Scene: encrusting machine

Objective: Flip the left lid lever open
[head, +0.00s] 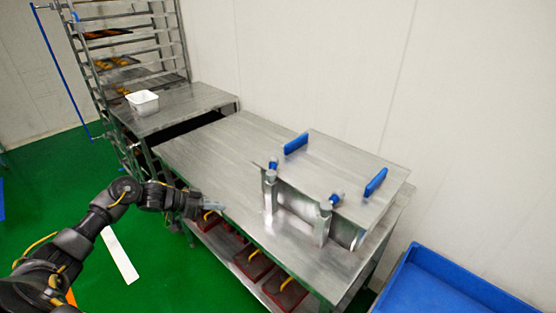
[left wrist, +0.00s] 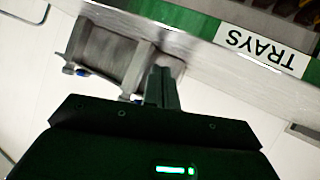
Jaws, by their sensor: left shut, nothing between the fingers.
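The encrusting machine (head: 345,168) is a steel box with a flat lid on the steel table. Its left lid lever (head: 296,143) has a blue grip at the lid's left end. A second blue-gripped lever (head: 376,181) is at the right. Steel posts with blue parts stand at the front edge. My left gripper (head: 216,207) is shut and empty at the table's front edge, left of the machine and apart from both levers. In the left wrist view its fingers (left wrist: 161,88) are together, with the machine (left wrist: 105,52) beyond, partly hidden. My right gripper is not in view.
The table top (head: 205,150) left of the machine is clear. Red bins (head: 253,262) sit on the shelf below. A white container (head: 143,102) stands on the farther table, beside a tray rack (head: 125,45). A blue bin (head: 440,285) is at the lower right.

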